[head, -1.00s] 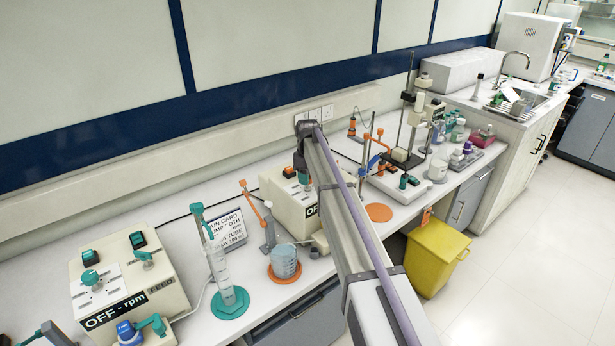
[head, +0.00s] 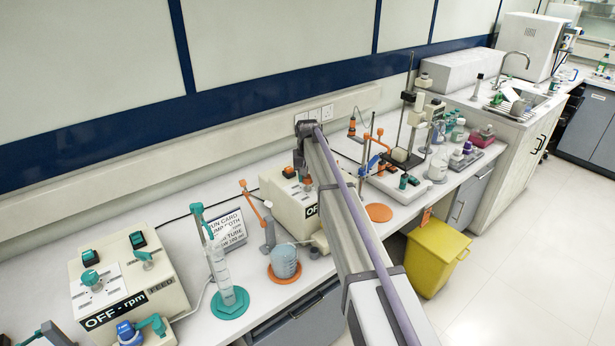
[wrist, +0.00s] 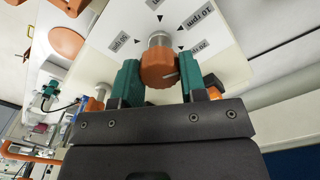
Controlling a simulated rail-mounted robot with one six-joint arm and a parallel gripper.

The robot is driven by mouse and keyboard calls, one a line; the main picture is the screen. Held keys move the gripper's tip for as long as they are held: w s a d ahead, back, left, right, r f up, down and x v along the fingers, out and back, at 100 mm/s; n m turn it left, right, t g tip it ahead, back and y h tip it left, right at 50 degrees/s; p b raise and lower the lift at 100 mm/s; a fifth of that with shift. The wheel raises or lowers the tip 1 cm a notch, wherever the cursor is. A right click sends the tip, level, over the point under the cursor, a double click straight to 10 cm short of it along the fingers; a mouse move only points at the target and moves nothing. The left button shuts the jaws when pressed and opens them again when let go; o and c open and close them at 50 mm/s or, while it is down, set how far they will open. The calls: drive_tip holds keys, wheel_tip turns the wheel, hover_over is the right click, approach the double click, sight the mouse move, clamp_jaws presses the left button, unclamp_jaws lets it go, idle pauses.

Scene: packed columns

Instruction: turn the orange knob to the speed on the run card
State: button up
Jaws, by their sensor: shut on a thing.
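The orange knob (wrist: 159,67) sits on the cream pump's top panel in the wrist view. Printed speed labels with black triangle marks surround it, one reading 10 rpm (wrist: 199,16). My gripper (wrist: 160,78) has its green fingers closed on both sides of the knob. A pale line shows on the knob's edge. In the head view my arm hides the knob and part of the cream pump (head: 283,202), whose display starts with "OF". The run card (head: 226,228) stands on the bench, partly covered by a cylinder; its speed is not readable.
A second cream pump (head: 132,283) with teal knobs reads "OFF - rpm" and "FEED" at the left. A yellow bin (head: 434,258) is on the floor.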

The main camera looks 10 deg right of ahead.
drive_tip(key=m, duration=0.4)
drive_tip(key=shift+m, duration=0.3)
drive_tip(key=m, duration=0.3)
drive_tip(key=shift+m, duration=0.3)
drive_tip(key=m, duration=0.8)
drive_tip(key=shift+m, duration=0.3)
drive_tip(key=o, duration=0.9)
drive_tip(key=shift+o, duration=0.2)
drive_tip(key=shift+r, duration=0.1)
